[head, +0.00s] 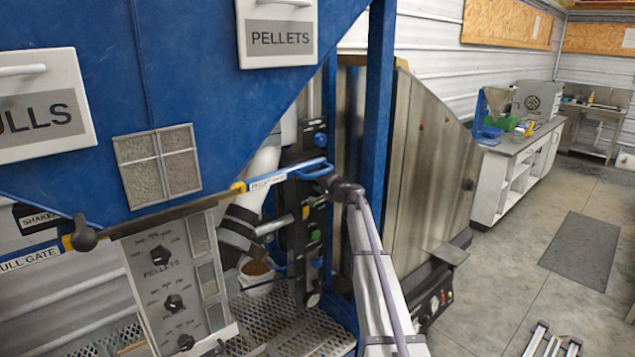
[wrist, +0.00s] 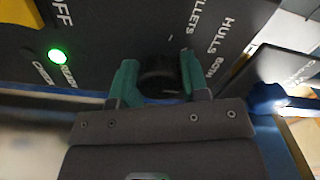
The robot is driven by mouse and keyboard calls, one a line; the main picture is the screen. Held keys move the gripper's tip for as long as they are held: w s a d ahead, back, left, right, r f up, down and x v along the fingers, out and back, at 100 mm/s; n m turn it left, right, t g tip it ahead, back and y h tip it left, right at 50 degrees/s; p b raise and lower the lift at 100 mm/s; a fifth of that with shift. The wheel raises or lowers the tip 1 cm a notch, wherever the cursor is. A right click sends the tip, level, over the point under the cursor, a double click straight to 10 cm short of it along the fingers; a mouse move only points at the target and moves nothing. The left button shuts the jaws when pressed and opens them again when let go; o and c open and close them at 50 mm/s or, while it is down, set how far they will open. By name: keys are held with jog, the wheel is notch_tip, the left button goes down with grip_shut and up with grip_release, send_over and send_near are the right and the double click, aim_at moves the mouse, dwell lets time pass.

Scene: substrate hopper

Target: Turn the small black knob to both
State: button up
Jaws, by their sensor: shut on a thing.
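In the wrist view, the small black knob (wrist: 158,73) sits on a dark panel with white lettering. My gripper (wrist: 160,80) has its two green fingers closed on either side of the knob. The words PELLETS, HULLS and BOTH are printed to the right of the knob, with BOTH nearest the right finger. The knob's pointer direction cannot be made out. In the head view, a narrow black control panel (head: 316,225) stands beside the blue post; my gripper cannot be made out clearly there.
In the wrist view, a lit green light (wrist: 55,55) is left of the knob, and a blue part (wrist: 265,97) lies to the right. In the head view, a blue-handled gate lever (head: 265,181) crosses before the black panel. A metal panel (head: 175,290) with several knobs hangs at lower left.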

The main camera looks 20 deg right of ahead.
jog(key=o, duration=0.9)
jog(key=v, duration=1)
jog(key=shift+s+d, duration=0.1)
jog(key=shift+s, duration=0.3)
